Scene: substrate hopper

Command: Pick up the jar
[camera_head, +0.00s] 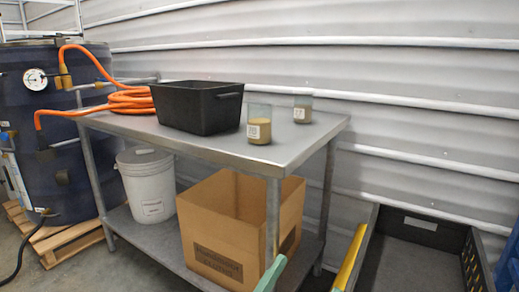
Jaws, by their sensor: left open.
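Two clear glass jars with tan contents and white labels stand upright on the metal table. The nearer jar (259,132) is close to the front edge, right of the black tub. The other jar (302,114) stands behind it to the right. The label markings are too small to read surely. At the bottom edge, a pale green finger-like piece, seemingly part of my left gripper (272,275), shows well below the tabletop and apart from both jars. It is open, and most of it is out of frame. My right gripper is not in view.
The metal table (295,150) also bears a black tub (203,112) and an orange hose (125,100). A white bucket (147,190) and cardboard box (220,245) stand on its lower shelf. A dark bin (425,238) is at right.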

